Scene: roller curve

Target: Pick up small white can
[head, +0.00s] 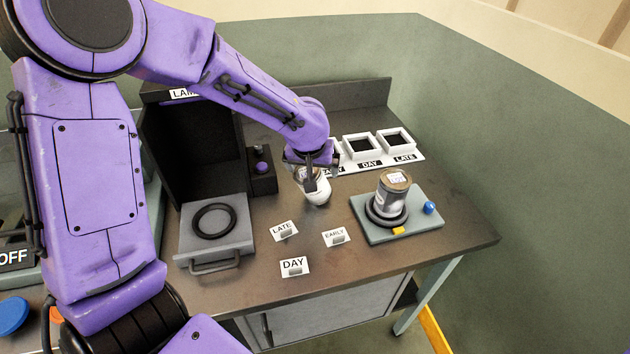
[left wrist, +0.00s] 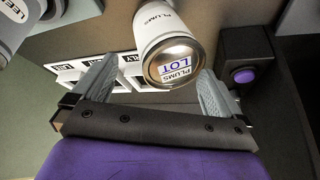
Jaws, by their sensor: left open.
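The small white can (head: 317,192) stands on the dark worktop, partly hidden by my left gripper. My left gripper (head: 313,176) is over it, pointing down. In the left wrist view the white can (left wrist: 165,25) has a "PLUMS" label and a metal lid marked "PLUMS LOT". My left gripper (left wrist: 156,66) is open there, with one finger on either side of the lid end. Gaps show between fingers and can. My right gripper is not in view.
A grey can (head: 388,202) sits on a grey-green plate (head: 421,222) with a blue knob. A dark open box (head: 195,150) is left, white-framed bins (head: 361,146) behind.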

